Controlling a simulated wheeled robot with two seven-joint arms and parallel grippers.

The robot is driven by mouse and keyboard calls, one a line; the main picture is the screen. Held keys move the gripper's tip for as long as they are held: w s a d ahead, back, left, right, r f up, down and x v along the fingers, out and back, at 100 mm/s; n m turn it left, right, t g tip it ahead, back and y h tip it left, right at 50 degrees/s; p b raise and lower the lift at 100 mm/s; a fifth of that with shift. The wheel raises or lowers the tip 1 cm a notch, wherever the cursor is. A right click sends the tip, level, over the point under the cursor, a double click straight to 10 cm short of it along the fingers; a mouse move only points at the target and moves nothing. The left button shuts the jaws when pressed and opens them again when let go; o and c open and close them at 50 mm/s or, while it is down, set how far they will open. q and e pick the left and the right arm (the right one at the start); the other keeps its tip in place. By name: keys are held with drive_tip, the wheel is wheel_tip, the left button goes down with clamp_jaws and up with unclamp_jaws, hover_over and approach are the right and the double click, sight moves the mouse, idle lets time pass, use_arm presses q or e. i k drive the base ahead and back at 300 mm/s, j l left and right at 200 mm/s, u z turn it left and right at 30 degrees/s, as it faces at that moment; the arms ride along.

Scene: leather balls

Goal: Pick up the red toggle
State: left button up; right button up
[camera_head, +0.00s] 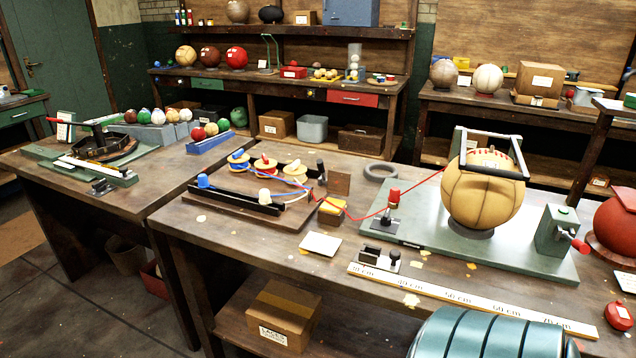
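Several small red parts are in view, and I cannot tell for sure which is the toggle. Neither of my grippers is in view.
A pale ruler strip (470,300) lies along the bench front. A black-handled frame (490,160) surrounds the ball on a green plate (425,228). A green box with a red knob (556,228) stands at its right. A white card (320,243) lies in front of the board.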

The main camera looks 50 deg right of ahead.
sight(395, 193)
drive_tip(key=z, duration=1.5)
